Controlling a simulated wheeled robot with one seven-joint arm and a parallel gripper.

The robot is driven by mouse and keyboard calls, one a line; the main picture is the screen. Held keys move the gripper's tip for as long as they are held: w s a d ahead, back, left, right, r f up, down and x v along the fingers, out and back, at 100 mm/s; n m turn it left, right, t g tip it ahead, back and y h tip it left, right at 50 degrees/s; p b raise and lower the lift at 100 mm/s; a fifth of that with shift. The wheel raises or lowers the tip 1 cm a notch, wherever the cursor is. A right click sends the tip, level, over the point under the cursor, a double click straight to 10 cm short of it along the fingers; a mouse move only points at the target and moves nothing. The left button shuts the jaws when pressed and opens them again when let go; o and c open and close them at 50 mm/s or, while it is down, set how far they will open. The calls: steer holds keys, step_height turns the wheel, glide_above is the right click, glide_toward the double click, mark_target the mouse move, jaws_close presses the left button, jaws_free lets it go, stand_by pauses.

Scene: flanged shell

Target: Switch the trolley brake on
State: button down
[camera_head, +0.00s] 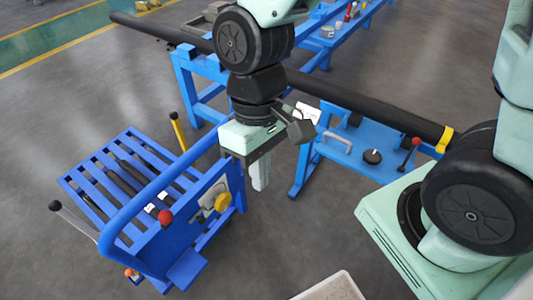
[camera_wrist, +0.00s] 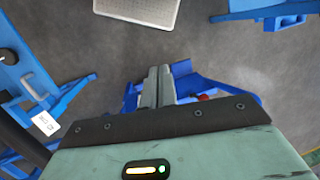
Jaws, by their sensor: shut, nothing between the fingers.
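The blue slatted trolley (camera_head: 150,190) stands at the left in the head view. Which of these is the brake cannot be told. My gripper (camera_head: 260,177) points down, shut and empty, to the right of and above the trolley's panel. In the wrist view its fingers (camera_wrist: 158,86) are together, and part of the blue trolley (camera_wrist: 187,88) shows behind them with a red spot near it.
A blue bench (camera_head: 350,150) with a grey handle (camera_head: 335,141), a black knob (camera_head: 372,157) and a red-knobbed lever (camera_head: 410,152) stands right of my gripper. A long black pipe (camera_head: 370,100) lies across the frames. A pale tray (camera_head: 335,287) is at the bottom. Grey floor between is clear.

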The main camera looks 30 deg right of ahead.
steer(key=r, duration=0.1)
steer(key=s+r, duration=0.1)
steer(key=r+t+p, duration=0.1)
steer(key=shift+s+d+n, duration=0.2)
steer(key=shift+d+n, duration=0.05)
steer(key=shift+n, duration=0.05)
steer(key=shift+f, duration=0.1)
steer(key=shift+s+d+r+n+t+h, duration=0.1)
steer(key=shift+s+d+r+n+t, duration=0.15)
steer(key=shift+r, duration=0.3)
steer(key=shift+s+d+r+n+t+h, duration=0.1)
steer(key=shift+s+r+n+t, duration=0.25)
steer(key=shift+r, duration=0.15)
steer(key=shift+s+d+r+n+t+h, duration=0.1)
steer(key=shift+s+d+r+n+t, duration=0.15)
steer(key=shift+r, duration=0.3)
